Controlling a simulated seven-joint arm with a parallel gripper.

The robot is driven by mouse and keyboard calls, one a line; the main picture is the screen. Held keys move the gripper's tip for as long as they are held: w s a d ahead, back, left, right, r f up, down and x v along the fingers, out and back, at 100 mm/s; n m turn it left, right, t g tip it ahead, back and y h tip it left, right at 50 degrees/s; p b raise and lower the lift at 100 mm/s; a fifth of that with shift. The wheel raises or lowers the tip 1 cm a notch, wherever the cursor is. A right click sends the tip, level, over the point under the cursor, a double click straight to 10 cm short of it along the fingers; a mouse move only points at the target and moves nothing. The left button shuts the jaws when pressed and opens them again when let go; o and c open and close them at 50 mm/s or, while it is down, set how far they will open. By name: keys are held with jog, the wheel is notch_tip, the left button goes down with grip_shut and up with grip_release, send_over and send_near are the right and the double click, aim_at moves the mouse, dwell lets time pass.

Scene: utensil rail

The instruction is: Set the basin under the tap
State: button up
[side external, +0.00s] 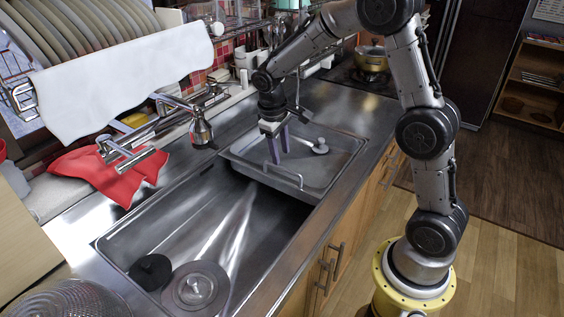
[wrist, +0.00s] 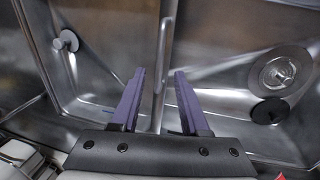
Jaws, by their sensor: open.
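The basin (side external: 330,170) is a shallow metal tray with a bar handle (side external: 285,178) on its left side. It sits across the right part of the sink. In the wrist view the basin (wrist: 105,75) fills the left, and its handle edge runs between my fingers. My gripper (side external: 280,155) has purple fingers, open and empty, over the basin's handle side. I cannot tell how high the fingers are above the handle. In the wrist view my gripper (wrist: 160,74) points down. The chrome tap (side external: 200,131) hangs over the back of the sink, left of my gripper.
The sink's left part (side external: 190,225) is open, with a round metal strainer (side external: 196,288) and a black round stopper (side external: 150,272) at its left end. A round-headed item (side external: 320,146) lies in the basin. A red cloth (side external: 110,172) lies behind the sink, below a plate rack.

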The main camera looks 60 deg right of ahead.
aim_at(282, 169)
jog(key=shift+d+f, duration=0.25)
jog(key=shift+f, duration=0.9)
jog(key=shift+d+f, duration=0.25)
jog(key=shift+f, duration=0.9)
grip_shut()
